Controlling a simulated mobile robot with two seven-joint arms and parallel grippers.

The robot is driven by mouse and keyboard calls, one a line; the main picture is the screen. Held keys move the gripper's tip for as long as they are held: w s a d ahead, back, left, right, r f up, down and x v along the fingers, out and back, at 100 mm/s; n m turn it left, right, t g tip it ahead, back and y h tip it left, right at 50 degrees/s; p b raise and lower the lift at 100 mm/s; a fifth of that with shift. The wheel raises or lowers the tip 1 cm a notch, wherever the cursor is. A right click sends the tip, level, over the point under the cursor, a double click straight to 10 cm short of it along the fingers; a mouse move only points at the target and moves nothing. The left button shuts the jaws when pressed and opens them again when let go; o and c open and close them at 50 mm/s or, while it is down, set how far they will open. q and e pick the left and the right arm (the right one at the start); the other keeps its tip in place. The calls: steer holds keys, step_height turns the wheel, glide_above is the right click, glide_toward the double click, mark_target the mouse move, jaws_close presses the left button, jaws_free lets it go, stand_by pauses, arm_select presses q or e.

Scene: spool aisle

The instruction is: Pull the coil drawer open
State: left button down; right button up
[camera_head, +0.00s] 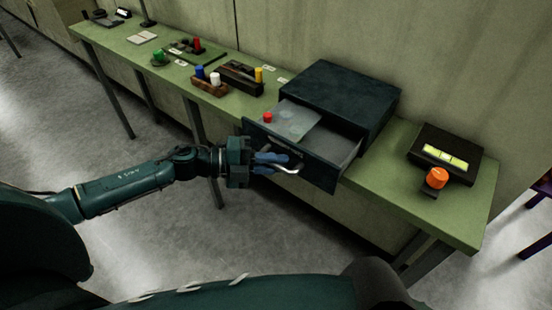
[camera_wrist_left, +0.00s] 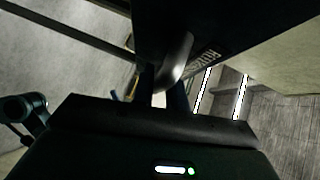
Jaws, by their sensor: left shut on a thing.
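The coil drawer (camera_head: 318,163) stands pulled out of its dark blue-grey cabinet (camera_head: 331,92) on the green bench. Its inside shows, with a pale panel and a small red piece (camera_head: 267,118) towards its left side. A light metal handle (camera_head: 290,169) is on the drawer front. My left gripper (camera_head: 276,162) is at the front of the drawer, its blue fingers shut on the handle. In the left wrist view the handle (camera_wrist_left: 176,60) runs down between the fingers, partly hidden by the dark gripper body. My right gripper is not in view.
The green bench (camera_head: 395,172) runs along a wall. A dark box with a lit panel and an orange knob (camera_head: 437,178) stands to the right of the cabinet. Blocks with coloured pegs (camera_head: 240,76) stand to the left. The floor (camera_head: 150,235) before the bench is open.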

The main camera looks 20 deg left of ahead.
arm_select(q)
steer(key=shift+s+a, duration=0.2)
steer(key=shift+s, duration=0.15)
steer(key=shift+w, duration=0.15)
steer(key=c, duration=1.7)
jaws_free()
steer(key=shift+d, duration=0.1)
steer(key=b+v, duration=0.1)
steer(key=v, duration=1.2)
steer(key=shift+b, duration=0.4)
